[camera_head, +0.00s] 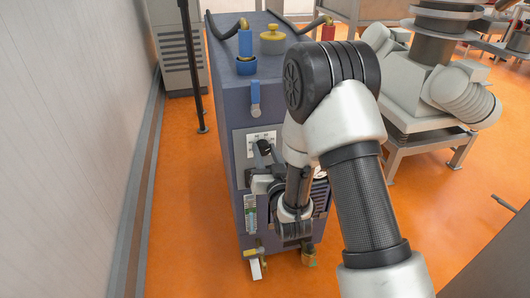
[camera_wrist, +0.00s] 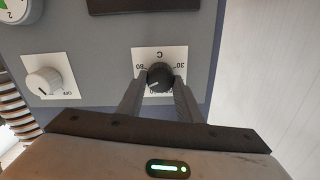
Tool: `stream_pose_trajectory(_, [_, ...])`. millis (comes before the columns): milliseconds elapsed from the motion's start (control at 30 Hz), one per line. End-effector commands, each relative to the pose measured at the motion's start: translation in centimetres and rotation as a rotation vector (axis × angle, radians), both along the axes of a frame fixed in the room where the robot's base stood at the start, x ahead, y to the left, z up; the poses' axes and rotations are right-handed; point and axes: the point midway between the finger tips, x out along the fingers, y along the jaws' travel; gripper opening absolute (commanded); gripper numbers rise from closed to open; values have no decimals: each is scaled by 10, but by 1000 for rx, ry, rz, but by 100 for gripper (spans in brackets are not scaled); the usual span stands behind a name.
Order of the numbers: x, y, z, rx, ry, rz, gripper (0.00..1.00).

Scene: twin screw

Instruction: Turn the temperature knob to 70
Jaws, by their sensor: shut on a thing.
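The temperature knob (camera_wrist: 160,77) is a black round dial on a white square plate (camera_wrist: 161,53) marked C, with 30 and 80 or similar figures readable, upside down in the wrist view. My gripper (camera_wrist: 160,86) has one finger on each side of the knob and is shut on it. A light mark shows on the knob, but the value it points to cannot be read. In the head view the white scale plate (camera_head: 259,143) shows on the front of the grey-blue machine (camera_head: 226,110), and my arm partly covers the knob and my gripper.
A second, pale knob (camera_wrist: 44,81) on a plate marked OFF sits beside it in the wrist view. A gauge (camera_wrist: 14,10) is at the upper left corner. A blue-handled valve (camera_head: 255,98) is above the scale plate. A wall stands at left, with orange floor between.

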Motion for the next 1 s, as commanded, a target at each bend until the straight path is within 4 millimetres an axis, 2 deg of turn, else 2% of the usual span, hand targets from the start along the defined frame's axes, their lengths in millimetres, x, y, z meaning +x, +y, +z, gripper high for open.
stream_pose_trajectory(467, [-1, 1, -1, 15, 7, 3, 10])
stream_pose_trajectory(500, [-1, 1, -1, 15, 7, 2, 34])
stream_pose_trajectory(600, [-1, 1, -1, 15, 7, 2, 51])
stream_pose_trajectory(1000, [1, 0, 0, 14, 5, 0, 51])
